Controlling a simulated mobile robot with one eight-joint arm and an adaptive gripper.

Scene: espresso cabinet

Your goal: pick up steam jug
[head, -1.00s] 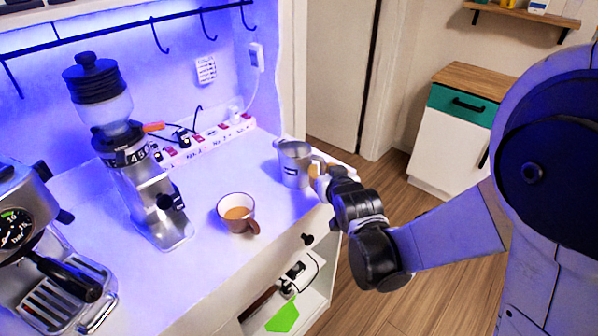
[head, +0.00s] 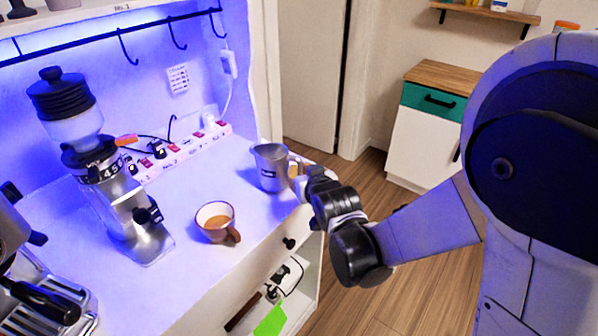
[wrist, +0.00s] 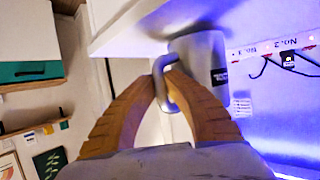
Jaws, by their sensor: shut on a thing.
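The steam jug (head: 271,168) is a silver metal pitcher with a dark label, near the right end of the white counter in the head view. It looks upright. In the wrist view the jug (wrist: 203,62) shows at the upper middle, with its handle (wrist: 166,84) between the orange-brown fingers. My gripper (wrist: 165,82) is shut on that handle. In the head view my gripper (head: 298,172) reaches the jug from the right. I cannot tell whether the jug's base touches the counter.
A coffee grinder (head: 115,190) stands further left. A power strip (head: 180,150) runs along the back. The counter (head: 205,180) between cup and jug is clear.

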